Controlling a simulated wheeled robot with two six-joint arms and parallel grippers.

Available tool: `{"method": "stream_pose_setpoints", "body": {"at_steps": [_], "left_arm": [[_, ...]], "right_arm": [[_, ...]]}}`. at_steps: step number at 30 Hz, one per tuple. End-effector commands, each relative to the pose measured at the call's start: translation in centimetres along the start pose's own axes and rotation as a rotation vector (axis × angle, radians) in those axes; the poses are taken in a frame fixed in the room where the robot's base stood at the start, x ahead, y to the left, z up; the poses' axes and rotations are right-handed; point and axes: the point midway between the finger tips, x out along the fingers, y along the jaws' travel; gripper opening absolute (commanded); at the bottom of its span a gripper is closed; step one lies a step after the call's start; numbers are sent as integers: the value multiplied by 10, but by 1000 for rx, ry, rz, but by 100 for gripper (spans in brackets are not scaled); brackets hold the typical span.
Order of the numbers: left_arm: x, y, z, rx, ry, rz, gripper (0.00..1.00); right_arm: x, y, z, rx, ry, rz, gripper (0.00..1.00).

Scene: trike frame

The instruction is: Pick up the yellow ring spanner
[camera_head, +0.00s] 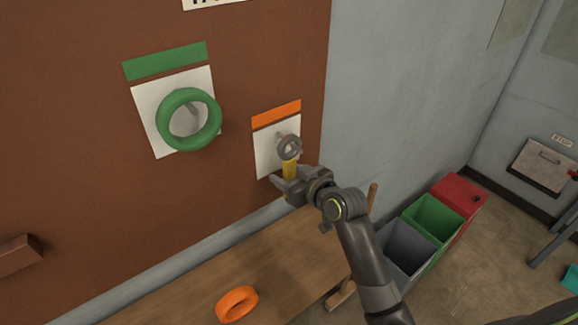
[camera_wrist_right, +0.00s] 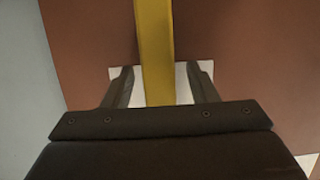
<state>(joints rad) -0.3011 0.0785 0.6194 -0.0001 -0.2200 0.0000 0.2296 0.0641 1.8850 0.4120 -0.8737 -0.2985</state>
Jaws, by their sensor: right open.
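The ring spanner hangs on the brown board over the white card with the orange strip. Its grey ring end (camera_head: 289,147) shows above, and its yellow handle (camera_head: 290,170) runs down to my right gripper (camera_head: 280,182). In the right wrist view the yellow handle (camera_wrist_right: 153,50) passes between the two open fingers (camera_wrist_right: 160,85), with a gap on each side. My left gripper is not in view.
A green ring (camera_head: 163,120) hangs on the board to the left, over a card with a green strip. An orange ring (camera_head: 237,304) lies on the wooden bench (camera_head: 285,262) below. Grey (camera_head: 404,262), green (camera_head: 432,226) and red (camera_head: 461,194) bins stand at the right.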

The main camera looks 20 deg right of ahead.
Motion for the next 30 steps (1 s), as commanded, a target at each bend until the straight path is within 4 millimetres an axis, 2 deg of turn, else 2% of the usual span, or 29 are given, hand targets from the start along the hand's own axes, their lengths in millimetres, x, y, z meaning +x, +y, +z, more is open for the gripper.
{"method": "stream_pose_setpoints", "body": {"at_steps": [7, 19, 30], "left_arm": [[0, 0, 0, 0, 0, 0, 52], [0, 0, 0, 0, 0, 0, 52], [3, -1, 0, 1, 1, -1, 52]], "right_arm": [[1, 0, 0, 0, 1, 0, 51], [1, 0, 0, 1, 0, 0, 0], [0, 0, -4, -1, 3, -1, 0]]}}
